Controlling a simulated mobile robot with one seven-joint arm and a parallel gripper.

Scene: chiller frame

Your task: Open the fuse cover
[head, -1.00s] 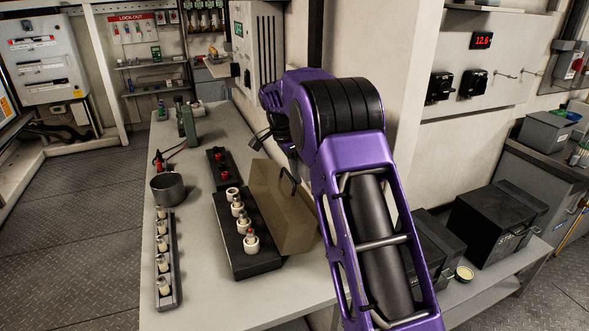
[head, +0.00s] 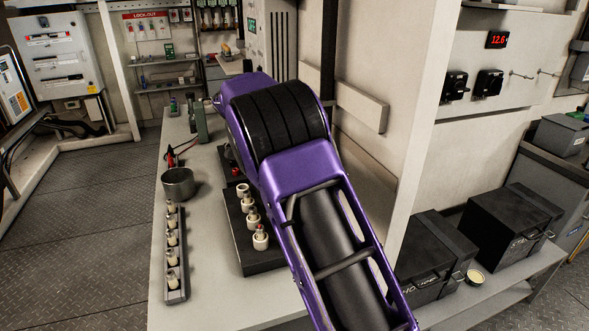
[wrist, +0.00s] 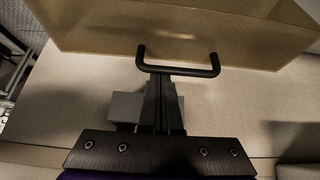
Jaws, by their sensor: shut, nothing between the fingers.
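The fuse cover (wrist: 190,35) is a translucent amber panel across the top of the wrist view, with a black U-shaped handle (wrist: 180,71) at its lower edge. My gripper (wrist: 161,80) is shut and empty, its fingertips at the handle's bar; whether they touch it I cannot tell. In the head view my arm hides the cover and the gripper. The black fuse block (head: 258,268) stands on the bench with several white fuses (head: 254,219) exposed on its top, no cover showing over them.
A rail of white fuses (head: 175,296) and a grey pot (head: 178,184) stand left of the block. Black boxes (head: 507,226) sit on a lower shelf at right, beyond a wall post.

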